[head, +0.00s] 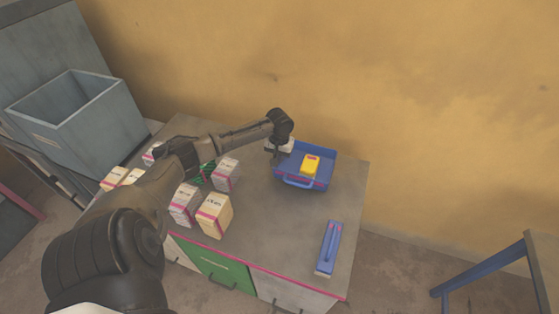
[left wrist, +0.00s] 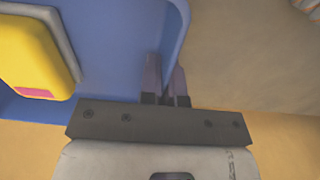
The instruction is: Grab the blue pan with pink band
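The blue pan (head: 326,157) is a shallow tray with raised walls and a front handle, on the far part of the table near the wall. A yellow block with a pink-red patch (head: 310,166) lies in it. I cannot make out a pink band on the pan itself. My left gripper (head: 276,155) is at the pan's left wall. In the left wrist view the gripper's fingers (left wrist: 166,82) are close together, with the wall of the pan (left wrist: 120,45) between them. The finger tips are partly hidden by the wall. My right gripper is not in view.
Several cartons with pink bands (head: 214,215) stand on the grey table (head: 275,235), left of the pan under my left arm. A blue tool-like bar (head: 328,248) lies at the right front. A grey bin (head: 75,125) stands left. The table's middle is clear.

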